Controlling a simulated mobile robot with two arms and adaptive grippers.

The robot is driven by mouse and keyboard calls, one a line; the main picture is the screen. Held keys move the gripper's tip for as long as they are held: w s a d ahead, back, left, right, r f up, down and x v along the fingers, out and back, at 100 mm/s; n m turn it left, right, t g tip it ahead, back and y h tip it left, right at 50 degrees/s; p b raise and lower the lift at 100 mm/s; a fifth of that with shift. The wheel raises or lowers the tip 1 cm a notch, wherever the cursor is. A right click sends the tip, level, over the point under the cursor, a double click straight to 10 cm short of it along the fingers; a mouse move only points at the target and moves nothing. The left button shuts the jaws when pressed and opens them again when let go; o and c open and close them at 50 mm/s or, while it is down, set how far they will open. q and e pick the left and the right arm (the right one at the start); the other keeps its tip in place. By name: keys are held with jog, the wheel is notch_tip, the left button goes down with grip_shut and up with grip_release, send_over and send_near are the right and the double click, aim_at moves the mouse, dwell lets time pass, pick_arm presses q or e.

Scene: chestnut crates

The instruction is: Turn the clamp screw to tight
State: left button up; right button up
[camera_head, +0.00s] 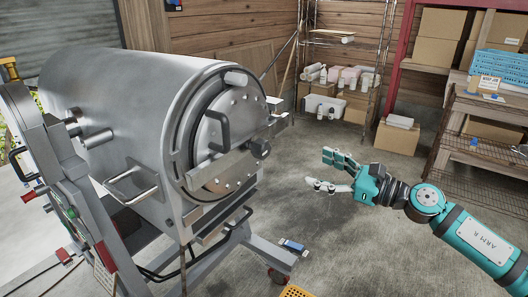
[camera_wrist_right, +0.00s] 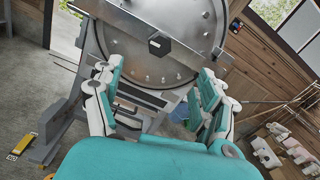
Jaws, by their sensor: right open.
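The clamp screw (camera_head: 260,148) is a dark knob on the bar across the round steel door (camera_head: 222,125) of a big metal drum (camera_head: 120,95). In the right wrist view the clamp screw (camera_wrist_right: 159,45) shows as a black, angular knob near the top middle, in front of the door (camera_wrist_right: 165,20). My right gripper (camera_head: 325,172) is open and empty, to the right of the door and apart from the screw. Its fingers (camera_wrist_right: 160,88) are spread below the screw in the wrist view. My left gripper is not in view.
A curved black handle (camera_head: 217,128) sits on the door, and a metal loop handle (camera_head: 132,185) sticks out from the drum. The drum stands on a grey wheeled frame (camera_head: 262,245). Shelves with boxes (camera_head: 440,55) line the right back. Concrete floor (camera_head: 360,235) lies clear around my right arm.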

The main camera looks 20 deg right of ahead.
aim_at(267, 150)
jog(key=p+x, duration=0.6)
jog(key=x, duration=0.9)
jog(key=shift+r, duration=0.15)
jog(key=shift+x, duration=0.8)
jog(key=c, duration=1.2)
